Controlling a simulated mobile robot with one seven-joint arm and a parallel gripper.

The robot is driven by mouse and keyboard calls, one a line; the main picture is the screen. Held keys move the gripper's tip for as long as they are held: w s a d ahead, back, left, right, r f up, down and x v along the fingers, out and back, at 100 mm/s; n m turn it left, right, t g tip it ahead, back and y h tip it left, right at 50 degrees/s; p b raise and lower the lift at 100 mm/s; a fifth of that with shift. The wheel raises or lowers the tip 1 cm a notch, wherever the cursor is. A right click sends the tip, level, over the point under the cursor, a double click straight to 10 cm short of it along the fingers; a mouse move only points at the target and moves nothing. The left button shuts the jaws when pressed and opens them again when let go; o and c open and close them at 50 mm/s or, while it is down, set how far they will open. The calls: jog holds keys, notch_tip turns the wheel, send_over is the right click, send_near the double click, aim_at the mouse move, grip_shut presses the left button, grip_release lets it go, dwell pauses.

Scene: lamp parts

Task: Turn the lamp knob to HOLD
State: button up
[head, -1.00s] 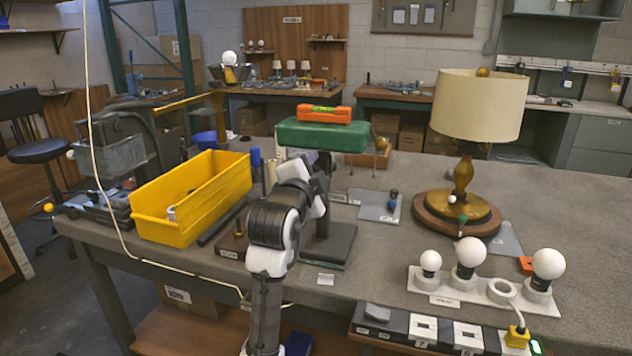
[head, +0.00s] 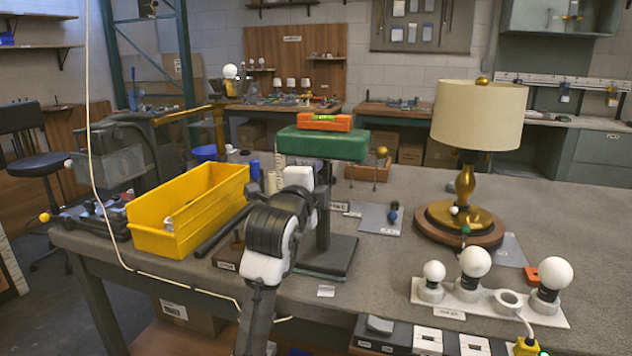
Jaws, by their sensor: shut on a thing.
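The table lamp (head: 477,115) stands at the right of the workbench, with a cream shade and a brass stem on a round brown base (head: 460,222). A small white ball (head: 454,210) and a small green ball (head: 466,230) show at the front of the base. I cannot tell which of these is the knob, and I can read no HOLD mark. My arm rises at centre left, in front of the green block. My gripper does not show; the end of my arm is hidden behind its own links.
A yellow bin (head: 190,212) stands left of my arm. The green block (head: 322,143) carries an orange level (head: 325,122). A white strip (head: 455,304) with several bulb seats lies at the front right.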

jog(key=o, duration=1)
jog(key=shift+r, duration=0.1)
jog(key=shift+s, duration=0.15)
